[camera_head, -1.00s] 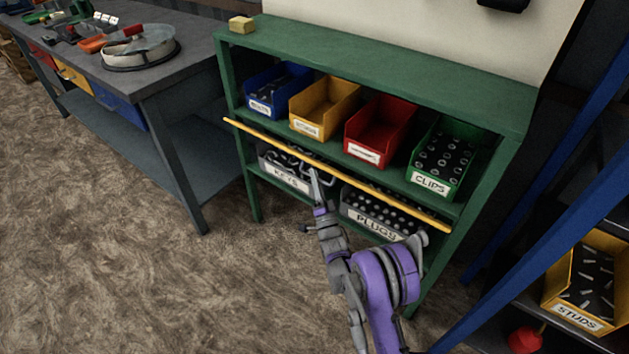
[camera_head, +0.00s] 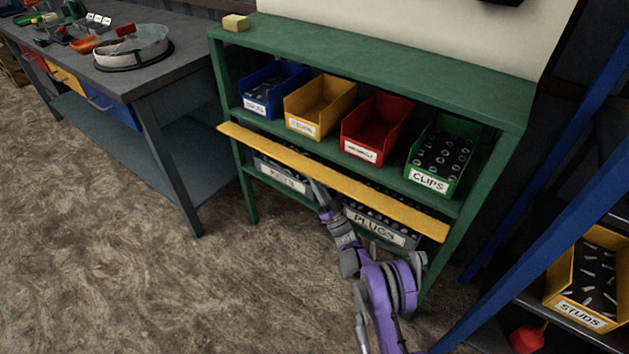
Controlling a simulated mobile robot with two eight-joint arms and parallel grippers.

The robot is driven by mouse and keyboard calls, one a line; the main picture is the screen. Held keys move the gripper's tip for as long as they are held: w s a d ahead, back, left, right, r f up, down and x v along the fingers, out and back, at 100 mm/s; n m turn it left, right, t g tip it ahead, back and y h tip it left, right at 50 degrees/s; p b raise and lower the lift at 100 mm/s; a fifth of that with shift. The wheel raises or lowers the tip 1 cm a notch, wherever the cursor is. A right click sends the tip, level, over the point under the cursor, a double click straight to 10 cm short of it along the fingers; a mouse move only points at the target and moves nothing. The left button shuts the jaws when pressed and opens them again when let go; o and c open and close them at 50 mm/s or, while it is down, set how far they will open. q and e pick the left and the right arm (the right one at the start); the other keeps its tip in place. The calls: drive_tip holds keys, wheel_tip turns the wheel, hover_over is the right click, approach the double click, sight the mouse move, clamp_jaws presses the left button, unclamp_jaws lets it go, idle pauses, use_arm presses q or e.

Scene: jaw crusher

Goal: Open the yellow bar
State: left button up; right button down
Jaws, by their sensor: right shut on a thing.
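The yellow bar (camera_head: 350,188) is a long flat strip across the front of the green shelf (camera_head: 390,62), just below the upper row of bins. Its broad face shows, and it covers the upper part of the lower bins. My right gripper (camera_head: 317,188), on a purple and grey arm, is at the lower edge of the bar near its middle. It is shut on the yellow bar, though the fingertips are partly hidden. My left gripper is not in view.
Blue, yellow, red and green bins stand on the upper shelf; the green one (camera_head: 441,158) reads CLIPS. Grey KEYS (camera_head: 283,177) and PLUGS (camera_head: 376,228) bins sit below. A workbench (camera_head: 160,85) stands at left. A blue post (camera_head: 540,225) and STUDS bin (camera_head: 590,280) are at right.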

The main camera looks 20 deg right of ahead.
drive_tip(key=shift+d+r, duration=0.1)
idle(0.3)
drive_tip(key=c, duration=0.9)
unclamp_jaws()
drive_tip(key=p+v, duration=0.1)
drive_tip(key=v, duration=0.9)
drive_tip(key=shift+s+d+f+p, duration=0.15)
drive_tip(key=shift+s+f+p, duration=0.15)
drive_tip(key=shift+p, duration=0.1)
